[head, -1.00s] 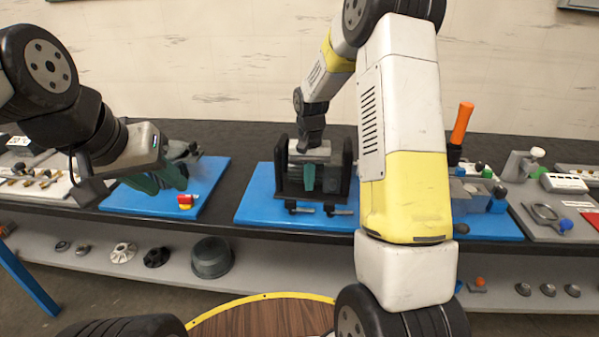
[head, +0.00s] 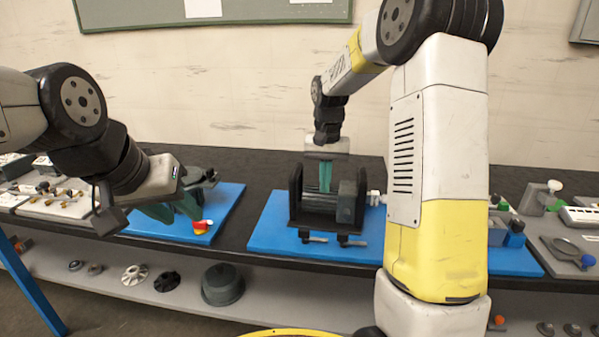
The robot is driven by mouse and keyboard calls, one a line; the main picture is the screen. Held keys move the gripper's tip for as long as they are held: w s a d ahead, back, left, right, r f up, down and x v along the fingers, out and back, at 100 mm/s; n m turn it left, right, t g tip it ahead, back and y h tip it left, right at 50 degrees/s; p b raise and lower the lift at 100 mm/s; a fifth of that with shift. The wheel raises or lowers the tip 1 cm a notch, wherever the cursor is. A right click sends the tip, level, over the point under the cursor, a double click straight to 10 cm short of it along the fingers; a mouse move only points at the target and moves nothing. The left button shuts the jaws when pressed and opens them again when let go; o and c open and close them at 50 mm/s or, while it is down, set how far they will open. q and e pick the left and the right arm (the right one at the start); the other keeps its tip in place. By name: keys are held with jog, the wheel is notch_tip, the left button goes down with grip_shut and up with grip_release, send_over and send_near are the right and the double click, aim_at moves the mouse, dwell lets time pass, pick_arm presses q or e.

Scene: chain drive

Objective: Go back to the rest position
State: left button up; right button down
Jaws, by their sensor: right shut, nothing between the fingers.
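My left gripper (head: 172,212) is at the left, low over the left blue mat (head: 228,210). Its green fingers look apart, with no held thing visible between them. A small red and yellow piece (head: 202,227) is close to its fingertips. My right gripper (head: 325,178) points down at the black fixture (head: 296,205) on the middle blue mat (head: 268,232). Its green fingers are together and empty, in front of or between the fixture's upright sides; the lower tips are partly hidden by the fixture's dark cylinder parts.
The dark bench runs across the view. A grey tray with small brass parts (head: 50,195) is at the left, and a grey tray with tools (head: 565,240) at the right. A lower shelf (head: 100,290) carries a dark tub (head: 222,285) and several discs. My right arm hides part of the bench.

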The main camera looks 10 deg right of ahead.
jog(key=s+r+n+t+y, duration=0.1)
jog(key=s+r+t, duration=0.2)
jog(key=s, duration=0.9)
jog(key=s+a+r+n+t+y, duration=0.1)
jog(key=s+r+n+t, duration=0.1)
jog(key=s+r, duration=0.5)
jog(key=s+t, duration=0.1)
jog(key=s, duration=0.5)
jog(key=shift+s+a+r, duration=0.15)
jog(key=shift+a+r, duration=0.1)
jog(key=shift+r, duration=0.15)
